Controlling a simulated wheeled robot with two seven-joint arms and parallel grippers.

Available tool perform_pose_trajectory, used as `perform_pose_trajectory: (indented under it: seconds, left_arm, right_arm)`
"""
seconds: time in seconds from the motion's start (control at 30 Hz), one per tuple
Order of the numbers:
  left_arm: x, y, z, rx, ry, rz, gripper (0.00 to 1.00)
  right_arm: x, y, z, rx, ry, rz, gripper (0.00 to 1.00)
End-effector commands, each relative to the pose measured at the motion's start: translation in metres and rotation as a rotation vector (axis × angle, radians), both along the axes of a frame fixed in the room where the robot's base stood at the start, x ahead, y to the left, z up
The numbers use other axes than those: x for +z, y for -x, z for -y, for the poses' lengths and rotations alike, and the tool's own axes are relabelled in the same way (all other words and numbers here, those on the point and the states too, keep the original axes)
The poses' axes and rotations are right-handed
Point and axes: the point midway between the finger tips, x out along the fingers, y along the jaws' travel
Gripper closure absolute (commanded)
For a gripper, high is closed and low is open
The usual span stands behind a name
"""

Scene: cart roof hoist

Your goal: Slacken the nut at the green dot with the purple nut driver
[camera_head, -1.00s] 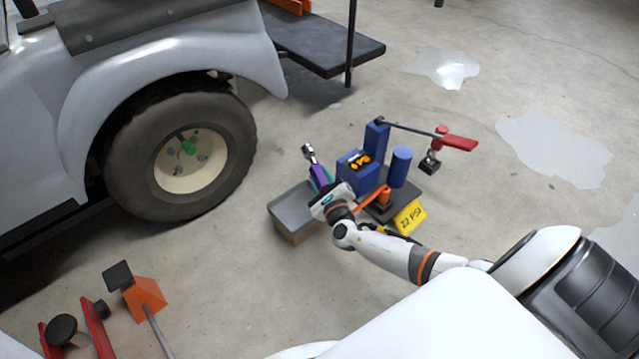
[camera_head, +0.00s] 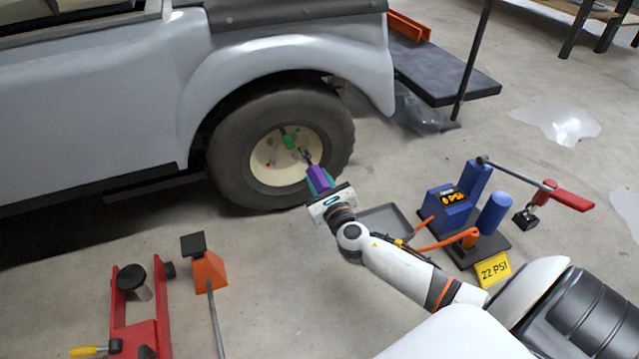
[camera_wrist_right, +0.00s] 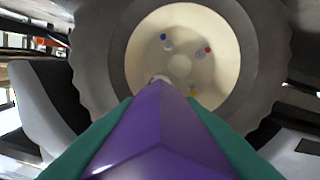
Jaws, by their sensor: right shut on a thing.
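My right gripper (camera_head: 321,190) is shut on the purple nut driver (camera_head: 317,177), and its teal fingers (camera_wrist_right: 221,140) flank the purple handle (camera_wrist_right: 160,135) in the right wrist view. The driver points up and left at the cart's wheel (camera_head: 272,172); its metal tip overlaps the pale hub, and I cannot tell whether it touches. The green dot (camera_head: 289,141) shows on the hub near the tip in the head view. In the right wrist view a blue dot (camera_wrist_right: 163,37), a red dot (camera_wrist_right: 208,50) and a yellow dot (camera_wrist_right: 193,92) show; no green dot is visible there. My left gripper is out of view.
A grey tray (camera_head: 388,221) lies behind my right wrist. A blue inflator (camera_head: 447,208) with an orange hose and a yellow 22 PSI sign (camera_head: 494,269) stands right. A red jack (camera_head: 140,340) and an orange stand (camera_head: 208,270) are at lower left.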

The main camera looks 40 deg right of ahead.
Motion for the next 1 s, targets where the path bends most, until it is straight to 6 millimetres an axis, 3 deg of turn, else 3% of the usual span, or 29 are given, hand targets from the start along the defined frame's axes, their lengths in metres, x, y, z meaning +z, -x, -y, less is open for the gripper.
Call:
perform_pose_trajectory:
  seconds: [0.2,0.63,1.0]
  left_arm:
    - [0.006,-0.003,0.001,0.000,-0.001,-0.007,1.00]
    - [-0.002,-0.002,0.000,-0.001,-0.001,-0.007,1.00]
    - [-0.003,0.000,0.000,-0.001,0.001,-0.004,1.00]
  right_arm:
    - [0.003,0.000,0.000,-0.001,0.002,0.001,1.00]
    - [0.001,-0.037,0.009,0.000,0.002,0.003,1.00]
    - [0.001,-0.045,0.011,0.000,0.001,0.002,1.00]
